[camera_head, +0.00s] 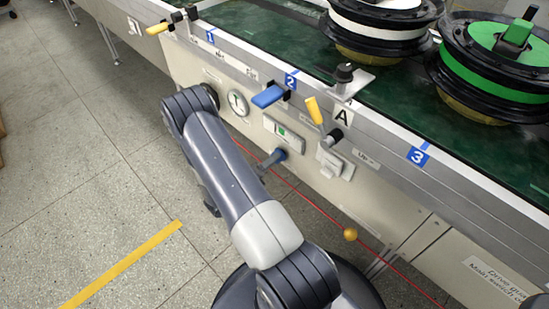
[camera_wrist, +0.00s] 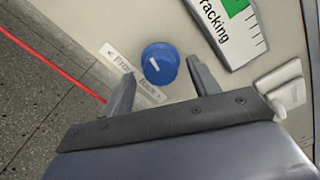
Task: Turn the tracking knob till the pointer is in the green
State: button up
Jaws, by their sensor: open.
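The tracking knob (camera_wrist: 160,63) is a round blue knob with a white line mark, on the cream panel. In the wrist view it sits between and slightly beyond the tips of my gripper (camera_wrist: 158,78). The fingers are apart, one on each side, and contact with the knob does not show. The tracking gauge (camera_wrist: 232,36) is a white plate with ticks and a green zone, partly cut off at the top. It also shows in the head view (camera_head: 283,133), where its pointer is too small to read.
A printed label with arrows (camera_wrist: 133,72) lies beside the knob. A red cord (camera_head: 300,190) with a yellow ball (camera_head: 350,234) runs along the panel. A blue lever (camera_head: 268,96), a yellow lever (camera_head: 314,110) and a round dial (camera_head: 238,102) are nearby. The floor in front is clear.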

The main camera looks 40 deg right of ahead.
jog(key=a, duration=0.7)
jog(key=shift+s+a+p, duration=0.3)
jog(key=shift+a+p, duration=0.1)
jog(key=shift+p, duration=0.05)
jog(key=d, duration=0.3)
jog(key=d+b, duration=0.1)
jog(key=d, duration=0.7)
jog(key=shift+w+b, duration=0.35)
jog(key=shift+w, duration=0.05)
jog(key=shift+a, duration=0.1)
jog(key=shift+a, duration=0.1)
